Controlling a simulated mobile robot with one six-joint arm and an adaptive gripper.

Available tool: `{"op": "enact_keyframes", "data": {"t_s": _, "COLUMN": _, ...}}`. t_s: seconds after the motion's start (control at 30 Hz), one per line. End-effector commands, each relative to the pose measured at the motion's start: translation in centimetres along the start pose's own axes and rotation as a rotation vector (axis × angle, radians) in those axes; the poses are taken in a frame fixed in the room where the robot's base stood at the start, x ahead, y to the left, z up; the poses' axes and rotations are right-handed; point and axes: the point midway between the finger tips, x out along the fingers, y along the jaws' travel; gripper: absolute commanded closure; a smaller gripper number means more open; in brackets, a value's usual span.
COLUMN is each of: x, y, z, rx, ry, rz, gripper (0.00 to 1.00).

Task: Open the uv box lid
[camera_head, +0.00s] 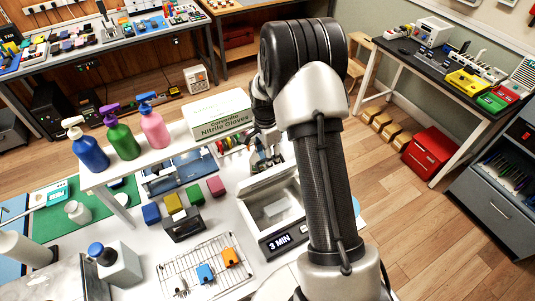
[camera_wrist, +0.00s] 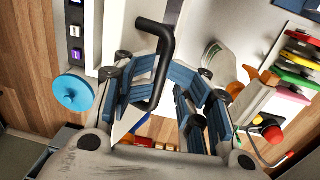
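The UV box (camera_head: 284,243) is white with a dark front panel reading "3 MIN". It stands on the white table in the head view, left of my arm. A pale item shows within its grey top area; I cannot tell whether that is an open cavity or a window, nor how far the lid (camera_head: 266,182) is raised. My gripper (camera_head: 266,158) is behind the box, partly hidden by my arm. In the wrist view my gripper (camera_wrist: 170,88) is open. A bent black handle (camera_wrist: 168,45) lies across its left finger; I cannot tell whether they touch.
A wire rack (camera_head: 190,272) with small coloured blocks stands in front left. More blocks (camera_head: 174,203) lie left of the box. Coloured tools (camera_wrist: 300,60) are at right in the wrist view.

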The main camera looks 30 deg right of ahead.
Motion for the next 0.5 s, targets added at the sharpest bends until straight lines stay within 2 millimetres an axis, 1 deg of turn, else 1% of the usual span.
{"op": "enact_keyframes", "data": {"t_s": 0.37, "x": -0.3, "y": -0.1, "z": 0.0, "rx": 0.002, "ry": 0.0, "rz": -0.003, "gripper": 0.7}}
{"op": "enact_keyframes", "data": {"t_s": 0.47, "x": -0.9, "y": -0.2, "z": 0.0, "rx": 0.002, "ry": 0.0, "rz": -0.005, "gripper": 0.7}}
{"op": "enact_keyframes", "data": {"t_s": 0.5, "x": -1.4, "y": -0.2, "z": 0.0, "rx": 0.002, "ry": 0.0, "rz": -0.006, "gripper": 0.7}}
